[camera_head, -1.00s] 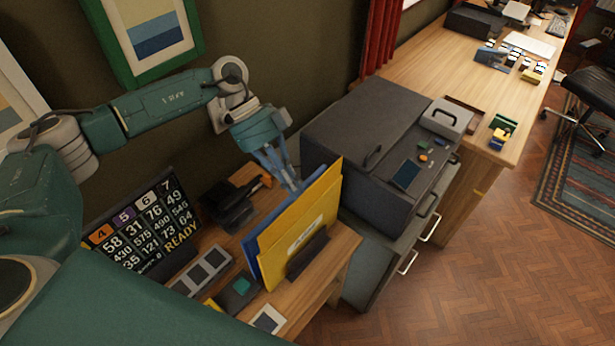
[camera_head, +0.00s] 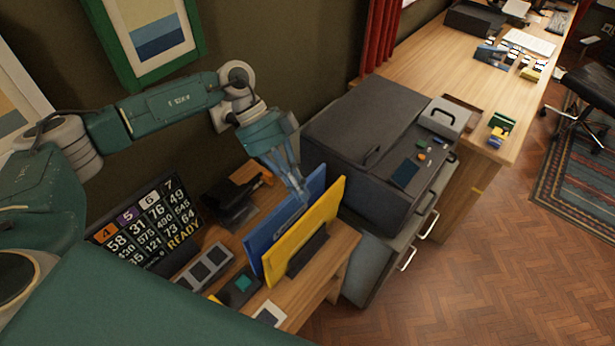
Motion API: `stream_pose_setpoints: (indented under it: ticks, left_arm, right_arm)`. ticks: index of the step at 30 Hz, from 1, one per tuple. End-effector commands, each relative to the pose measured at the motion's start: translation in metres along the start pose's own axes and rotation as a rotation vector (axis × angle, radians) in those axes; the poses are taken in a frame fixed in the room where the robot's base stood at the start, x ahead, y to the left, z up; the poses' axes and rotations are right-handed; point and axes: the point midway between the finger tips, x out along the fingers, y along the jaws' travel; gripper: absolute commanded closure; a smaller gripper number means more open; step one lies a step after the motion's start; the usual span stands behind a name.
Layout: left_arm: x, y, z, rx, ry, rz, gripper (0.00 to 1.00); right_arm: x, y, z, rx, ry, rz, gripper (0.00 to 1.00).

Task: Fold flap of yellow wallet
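The yellow wallet (camera_head: 328,209) stands upright in a dark holder (camera_head: 308,252) on the small wooden desk. A blue folder (camera_head: 262,240) stands just behind it, with much of its face showing above and left of the yellow one. My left gripper (camera_head: 302,194) reaches down from the upper left, with its fingertips at the blue folder's face, close behind the yellow wallet's top edge. Its fingers look close together; I cannot tell whether they grip anything. The white label on the yellow wallet does not show. My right gripper is out of view.
A number board (camera_head: 140,222) stands at the left of the desk, beside a black device (camera_head: 233,202) and a grey panel (camera_head: 205,268). A dark grey cabinet (camera_head: 350,150) stands close to the right of the folders. Open floor lies at the lower right.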

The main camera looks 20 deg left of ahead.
Motion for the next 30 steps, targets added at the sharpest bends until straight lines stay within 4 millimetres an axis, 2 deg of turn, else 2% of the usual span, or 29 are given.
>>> stream_pose_setpoints:
  ticks: [16, 30]
  left_arm:
    - [-0.036, 0.000, -0.016, 0.000, 0.000, 0.000, 1.00]
    - [-0.038, 0.000, -0.016, 0.000, 0.000, 0.000, 1.00]
  right_arm:
    - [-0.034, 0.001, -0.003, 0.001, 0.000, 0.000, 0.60]
    - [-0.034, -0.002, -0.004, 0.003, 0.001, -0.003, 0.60]
